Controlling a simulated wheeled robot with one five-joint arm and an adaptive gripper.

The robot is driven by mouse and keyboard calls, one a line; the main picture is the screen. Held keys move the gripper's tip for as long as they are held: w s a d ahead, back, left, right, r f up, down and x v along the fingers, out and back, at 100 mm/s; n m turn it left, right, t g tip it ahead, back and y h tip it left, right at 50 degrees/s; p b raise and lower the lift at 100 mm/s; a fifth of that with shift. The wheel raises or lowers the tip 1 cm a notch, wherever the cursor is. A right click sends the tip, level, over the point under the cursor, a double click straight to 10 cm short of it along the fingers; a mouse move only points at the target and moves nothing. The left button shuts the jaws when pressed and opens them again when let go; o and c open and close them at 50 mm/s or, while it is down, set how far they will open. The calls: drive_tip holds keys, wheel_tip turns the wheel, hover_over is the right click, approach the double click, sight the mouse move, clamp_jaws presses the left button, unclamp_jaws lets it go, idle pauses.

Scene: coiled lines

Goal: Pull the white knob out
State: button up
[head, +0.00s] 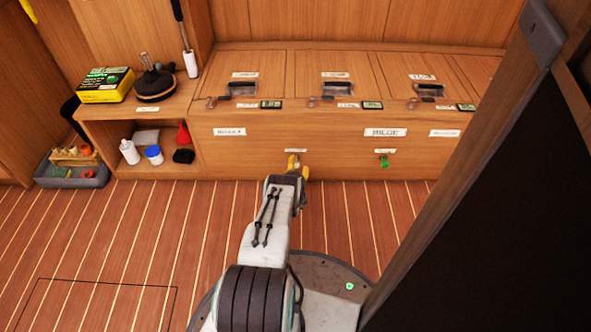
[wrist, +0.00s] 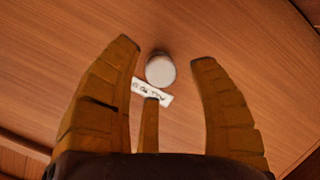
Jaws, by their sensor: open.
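The white knob (wrist: 161,69) is round and sits on a wooden panel in the wrist view. A small white label (wrist: 152,91) with dark lettering is beside it, partly covered by a finger. My gripper (wrist: 164,54) is open, with yellow-brown fingers. The knob appears between the two outer fingertips, with the third finger below it. No finger visibly touches it, and the remaining distance is hard to tell. In the head view my gripper (head: 293,162) is at the front face of the wooden bench (head: 240,157), and it hides the knob there.
A green knob (head: 384,160) is on the bench front to the right. A dark panel with a wooden edge (head: 470,130) blocks the right side. A shelf (head: 125,114) with bottles and a grey bin (head: 72,178) stand at left. The striped floor (head: 130,235) is clear at left.

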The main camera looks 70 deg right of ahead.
drive_tip(key=shift+b+x, duration=0.55)
drive_tip(key=shift+x, duration=0.4)
drive_tip(key=shift+c, duration=0.2)
clamp_jaws()
